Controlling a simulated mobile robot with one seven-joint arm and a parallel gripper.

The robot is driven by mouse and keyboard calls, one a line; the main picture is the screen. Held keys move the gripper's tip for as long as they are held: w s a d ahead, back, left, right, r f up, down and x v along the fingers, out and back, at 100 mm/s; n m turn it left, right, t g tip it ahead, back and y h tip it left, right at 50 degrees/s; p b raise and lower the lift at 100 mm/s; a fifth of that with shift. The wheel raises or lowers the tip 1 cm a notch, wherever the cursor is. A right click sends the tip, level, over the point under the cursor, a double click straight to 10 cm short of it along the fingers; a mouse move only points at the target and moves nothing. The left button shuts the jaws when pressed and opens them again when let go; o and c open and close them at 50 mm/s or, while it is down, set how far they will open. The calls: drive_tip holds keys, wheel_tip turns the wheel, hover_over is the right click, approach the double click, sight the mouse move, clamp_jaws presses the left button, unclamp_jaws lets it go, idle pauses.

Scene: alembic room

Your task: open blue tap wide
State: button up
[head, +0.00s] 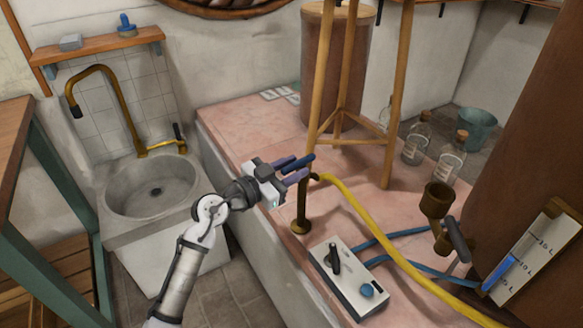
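A brass standpipe tap (302,208) rises from the pink tiled counter, with a yellow hose at its top. A dark blue lever (303,161) shows at the top of this tap. My gripper (295,167) reaches in from the left at the lever's height. Its two purple fingers are apart, and the lever appears to lie between them, its tip sticking out beyond them. I cannot tell whether the fingers touch the lever. The joint between lever and standpipe is partly hidden by the fingers.
A white box (349,279) with a black lever and a blue knob stands on the counter in front. A yellow hose (375,225) crosses the counter to the right. A wooden tripod (340,85) stands behind. A sink (153,187) is at left.

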drive_tip(key=shift+o, duration=0.3)
drive_tip(key=shift+r, duration=0.1)
drive_tip(key=shift+a, duration=0.1)
drive_tip(key=b+v, duration=0.1)
drive_tip(key=v, duration=1.2)
drive_tip(key=shift+s+a, duration=0.2)
drive_tip(key=shift+s, duration=0.15)
